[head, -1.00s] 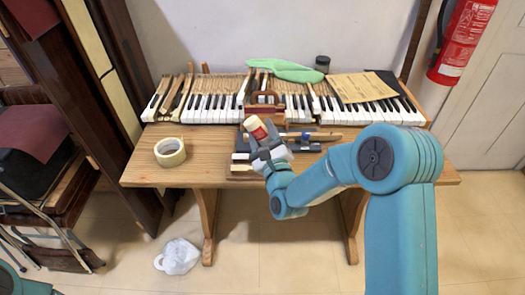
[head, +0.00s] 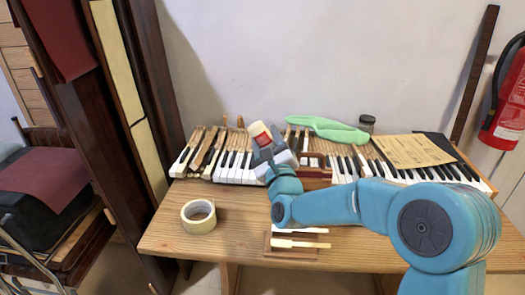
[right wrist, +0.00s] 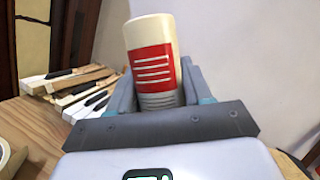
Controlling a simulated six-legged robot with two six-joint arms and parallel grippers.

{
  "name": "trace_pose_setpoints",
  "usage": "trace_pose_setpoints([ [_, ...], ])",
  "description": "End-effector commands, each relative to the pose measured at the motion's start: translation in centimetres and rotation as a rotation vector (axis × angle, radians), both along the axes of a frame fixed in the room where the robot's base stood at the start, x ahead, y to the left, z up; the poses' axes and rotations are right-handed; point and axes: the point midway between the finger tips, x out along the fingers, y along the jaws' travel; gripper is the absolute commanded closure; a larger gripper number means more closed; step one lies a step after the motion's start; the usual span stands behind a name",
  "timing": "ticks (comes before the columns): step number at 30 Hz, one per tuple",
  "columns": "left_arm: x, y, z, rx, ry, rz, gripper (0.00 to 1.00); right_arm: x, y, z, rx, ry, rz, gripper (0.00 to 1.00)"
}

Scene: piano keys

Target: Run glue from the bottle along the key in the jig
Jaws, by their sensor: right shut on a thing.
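The glue bottle (head: 261,134), cream with a red label, is held by my right gripper (head: 271,156) above the back of the table. It tilts in the head view; the right wrist view shows the bottle (right wrist: 152,62) between the fingers, its nozzle not visible. A loose key (head: 300,244) with a pale end lies on a small wooden board (head: 292,253) at the table's front; I cannot tell if this board is the jig. My right forearm hides the dark fixture behind it. My left gripper is out of view.
A roll of tape (head: 198,216) stands on the left of the table (head: 170,240). The piano keyboard (head: 235,165) lines the back, with a green object (head: 325,130), a dark jar (head: 366,123), a yellowed sheet (head: 413,151) and a brown wooden holder (head: 315,172).

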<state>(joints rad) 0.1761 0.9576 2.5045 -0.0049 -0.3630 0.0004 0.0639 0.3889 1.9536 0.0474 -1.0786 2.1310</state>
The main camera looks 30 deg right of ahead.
Motion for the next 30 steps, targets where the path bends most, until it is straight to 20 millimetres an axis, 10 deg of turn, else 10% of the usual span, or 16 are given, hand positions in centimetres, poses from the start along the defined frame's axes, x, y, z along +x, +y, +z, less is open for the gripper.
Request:
trace_pose_setpoints([
  [30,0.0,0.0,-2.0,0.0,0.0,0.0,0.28,-0.1,0.1,-5.9,0.0,-0.001,0.0,0.81],
])
